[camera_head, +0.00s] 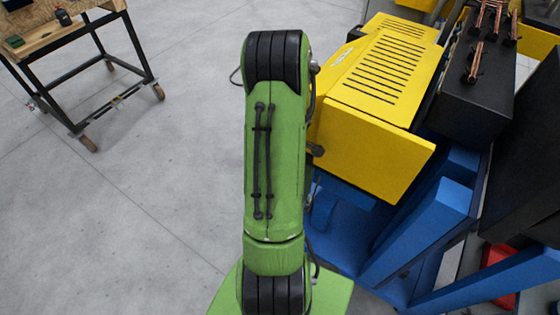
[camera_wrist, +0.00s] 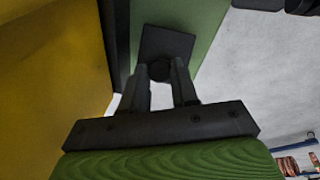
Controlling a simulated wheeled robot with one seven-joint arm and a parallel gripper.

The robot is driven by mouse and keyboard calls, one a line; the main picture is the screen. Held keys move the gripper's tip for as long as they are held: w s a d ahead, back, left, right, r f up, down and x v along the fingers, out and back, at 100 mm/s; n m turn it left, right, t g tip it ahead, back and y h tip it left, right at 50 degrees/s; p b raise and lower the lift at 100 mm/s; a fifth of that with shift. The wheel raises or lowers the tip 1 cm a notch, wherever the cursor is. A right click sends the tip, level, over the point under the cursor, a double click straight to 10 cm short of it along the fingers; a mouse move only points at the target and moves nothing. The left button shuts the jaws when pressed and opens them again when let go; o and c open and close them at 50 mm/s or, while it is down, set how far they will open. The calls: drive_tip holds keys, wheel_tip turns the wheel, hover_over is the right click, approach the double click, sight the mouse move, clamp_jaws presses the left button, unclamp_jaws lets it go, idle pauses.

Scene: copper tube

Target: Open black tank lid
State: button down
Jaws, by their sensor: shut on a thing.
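In the wrist view, the two dark fingers of my gripper (camera_wrist: 160,88) are closed around a round black knob (camera_wrist: 160,69). The knob sits in front of a square black plate (camera_wrist: 168,42). I cannot tell whether this plate is the tank lid or a part of it. In the head view, my green arm hides my gripper. A large black box (camera_head: 470,110) stands at the upper right, with a dark slanted panel beside it. I cannot tell which of these is the tank lid.
A yellow machine (camera_head: 375,150) with slotted vents stands just right of my arm; a yellow surface (camera_wrist: 50,75) fills the wrist view's left. Blue supports (camera_head: 425,230) are below it. Copper tube pieces (camera_head: 474,62) lie on the black box. A wheeled workbench (camera_head: 75,85) stands at upper left. Left floor is clear.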

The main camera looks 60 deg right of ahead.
drive_tip(key=shift+s+a+t+b, duration=0.1)
drive_tip(key=shift+s+t+b, duration=0.85)
drive_tip(key=shift+b, duration=0.65)
drive_tip(key=shift+r+t+b, duration=0.2)
drive_tip(key=shift+t+b, duration=0.15)
drive_tip(key=shift+b, duration=0.05)
drive_tip(key=shift+h, duration=0.3)
drive_tip(key=c, duration=0.9)
unclamp_jaws()
drive_tip(key=shift+o, duration=0.2)
wheel_tip(320, 180, up, 10)
drive_tip(key=p, duration=0.2)
drive_tip(key=shift+c, duration=0.3)
